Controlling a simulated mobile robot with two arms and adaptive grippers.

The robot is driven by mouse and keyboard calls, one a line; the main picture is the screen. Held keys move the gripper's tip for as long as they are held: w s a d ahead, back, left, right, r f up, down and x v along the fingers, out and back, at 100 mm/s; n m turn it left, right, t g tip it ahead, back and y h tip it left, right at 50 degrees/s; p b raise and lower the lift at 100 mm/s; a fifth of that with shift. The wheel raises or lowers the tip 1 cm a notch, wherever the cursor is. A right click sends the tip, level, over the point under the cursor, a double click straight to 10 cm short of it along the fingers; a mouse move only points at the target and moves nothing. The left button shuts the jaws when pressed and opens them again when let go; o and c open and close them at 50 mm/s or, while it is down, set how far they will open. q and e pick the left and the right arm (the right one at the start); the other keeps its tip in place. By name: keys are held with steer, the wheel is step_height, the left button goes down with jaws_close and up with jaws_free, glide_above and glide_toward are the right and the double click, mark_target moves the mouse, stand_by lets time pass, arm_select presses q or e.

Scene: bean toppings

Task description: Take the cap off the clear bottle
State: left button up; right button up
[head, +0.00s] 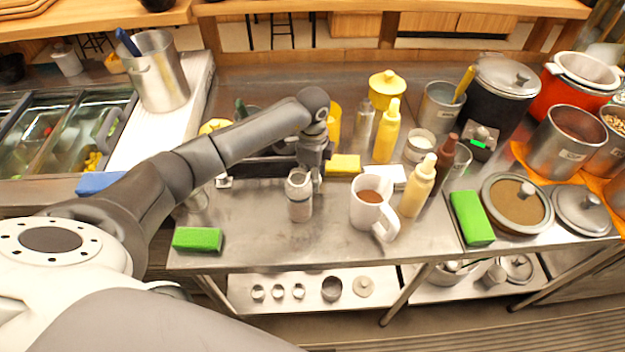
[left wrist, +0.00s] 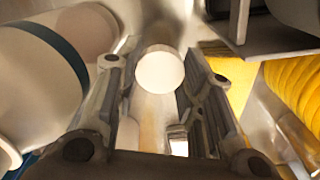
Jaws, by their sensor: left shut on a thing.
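An upright, pale, clear-sided container (head: 300,205), which I take for the clear bottle, stands on the steel table below and just left of my left gripper (head: 316,178). In the left wrist view, the left gripper (left wrist: 158,85) is closed around a round white piece (left wrist: 160,72) that looks like the cap. I cannot tell whether this piece is still joined to the bottle. The gripper hides part of the area behind it. My right gripper is not in view.
A white mug (head: 365,212) of brown liquid stands right of the gripper, beside a cream squeeze bottle (head: 417,190). A yellow block (head: 344,164) lies behind. A green block (head: 198,239) is at front left. The table's front middle is clear.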

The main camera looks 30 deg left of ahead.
arm_select(q)
step_height(320, 180, down, 4)
steer(key=shift+r+p, duration=0.25)
steer(key=shift+p, duration=0.1)
steer(key=shift+f, duration=0.1)
steer(key=shift+f, duration=0.1)
steer(key=shift+f, duration=0.15)
steer(key=o, duration=0.8)
steer(key=shift+o, duration=0.2)
